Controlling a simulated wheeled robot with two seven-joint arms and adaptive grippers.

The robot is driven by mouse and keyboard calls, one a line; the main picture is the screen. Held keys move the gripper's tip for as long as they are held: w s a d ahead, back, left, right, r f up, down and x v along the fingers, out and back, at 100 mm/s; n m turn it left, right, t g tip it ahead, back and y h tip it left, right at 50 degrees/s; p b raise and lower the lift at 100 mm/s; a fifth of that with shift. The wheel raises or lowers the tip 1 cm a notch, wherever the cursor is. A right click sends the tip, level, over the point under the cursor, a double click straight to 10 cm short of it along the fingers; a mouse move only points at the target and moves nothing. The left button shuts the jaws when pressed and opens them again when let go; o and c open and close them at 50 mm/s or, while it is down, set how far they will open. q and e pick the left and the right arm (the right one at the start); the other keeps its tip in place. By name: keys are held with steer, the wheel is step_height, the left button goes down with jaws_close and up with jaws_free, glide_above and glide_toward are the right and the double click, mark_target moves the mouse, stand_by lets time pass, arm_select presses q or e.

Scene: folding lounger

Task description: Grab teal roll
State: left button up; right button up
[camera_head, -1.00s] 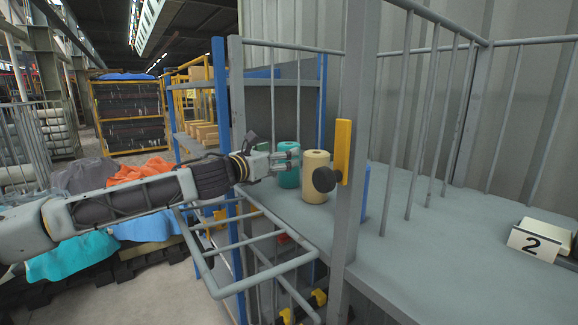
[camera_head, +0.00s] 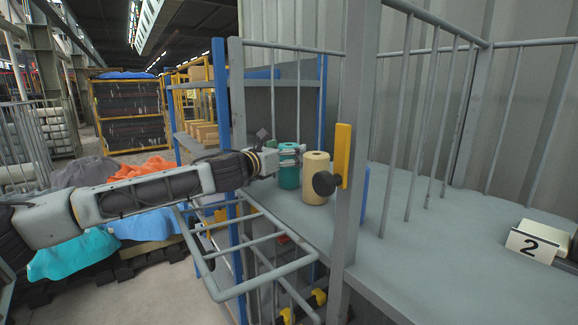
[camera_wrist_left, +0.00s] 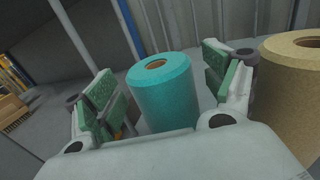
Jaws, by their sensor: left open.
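The teal roll (camera_head: 288,170) stands upright on the grey shelf, beside a cream roll (camera_head: 316,176) to its right. My left gripper (camera_head: 291,156) is open at the teal roll and partly covers its upper part in the head view. In the left wrist view the teal roll (camera_wrist_left: 163,92) stands between the two green-padded fingers of my left gripper (camera_wrist_left: 163,95), with gaps visible on both sides. The cream roll (camera_wrist_left: 292,95) is just outside the right finger in that view. My right gripper is not in view.
The grey shelf (camera_head: 440,245) has vertical bars and a post (camera_head: 358,120) with a yellow plate (camera_head: 343,150) and dark knob right of the rolls. A blue item is partly hidden behind the post. A "2" sign (camera_head: 536,242) stands at far right.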

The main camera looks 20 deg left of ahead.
arm_select(q)
steer(key=shift+w+d, duration=0.2)
steer(key=shift+w, duration=0.35)
steer(key=c, duration=1.3)
steer(key=shift+o, duration=0.2)
steer(key=shift+r, duration=0.15)
steer(key=shift+s+r, duration=0.1)
steer(key=shift+r, duration=3.35)
steer(key=shift+s+a+f, duration=0.1)
steer(key=shift+s+a, duration=0.05)
steer(key=shift+s, duration=0.15)
steer(key=b+v, duration=0.1)
steer(key=v, duration=1.6)
